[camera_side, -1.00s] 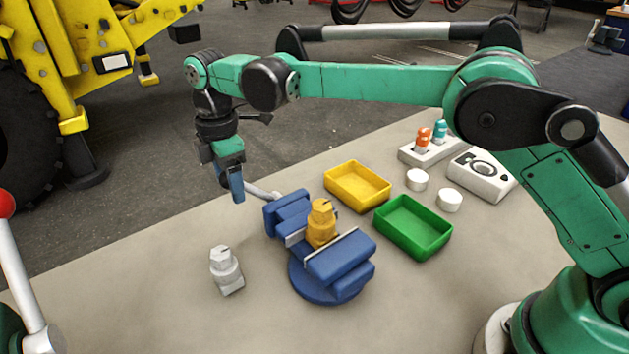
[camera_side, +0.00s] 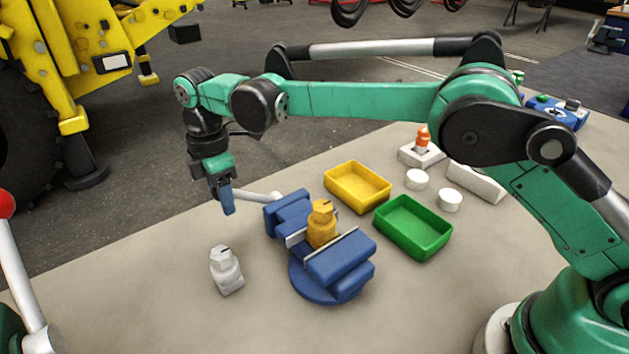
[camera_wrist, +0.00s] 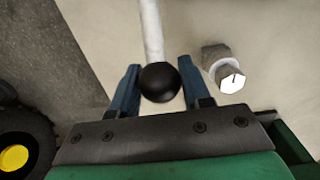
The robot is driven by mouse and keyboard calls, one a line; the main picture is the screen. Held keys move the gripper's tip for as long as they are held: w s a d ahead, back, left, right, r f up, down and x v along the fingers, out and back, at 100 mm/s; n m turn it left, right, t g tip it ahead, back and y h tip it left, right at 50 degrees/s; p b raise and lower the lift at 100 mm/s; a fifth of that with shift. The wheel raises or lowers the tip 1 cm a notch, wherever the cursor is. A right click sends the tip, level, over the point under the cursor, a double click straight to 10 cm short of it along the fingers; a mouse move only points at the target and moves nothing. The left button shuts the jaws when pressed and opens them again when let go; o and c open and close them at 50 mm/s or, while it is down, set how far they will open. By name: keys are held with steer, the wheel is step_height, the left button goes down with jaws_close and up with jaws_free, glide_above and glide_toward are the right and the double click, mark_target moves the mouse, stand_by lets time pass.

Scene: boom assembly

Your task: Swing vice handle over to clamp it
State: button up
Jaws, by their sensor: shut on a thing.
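The blue vice (camera_side: 325,270) stands on the table with a yellow fitting (camera_side: 321,228) upright between its jaws. Its pale handle (camera_side: 262,196) sticks out from the far left side of the vice. In the wrist view, the handle (camera_wrist: 150,30) ends in a black ball (camera_wrist: 160,82) between my two blue fingers. My gripper (camera_side: 228,205) points down and is shut on the handle's end, left of the vice; it also shows in the wrist view (camera_wrist: 158,88). In the side view, the fingers hide the ball.
A grey fitting (camera_side: 227,271) stands on the table left of the vice. A yellow tray (camera_side: 343,193) and a green tray (camera_side: 413,249) sit right of it, with white round pieces (camera_side: 449,200) beyond. The table's front left is clear.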

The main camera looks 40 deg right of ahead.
steer(key=shift+a+f, duration=0.1)
steer(key=shift+a+f, duration=0.5)
steer(key=shift+f, duration=0.4)
steer(key=o, duration=0.7)
steer(key=shift+c, duration=0.2)
steer(key=shift+r, duration=0.1)
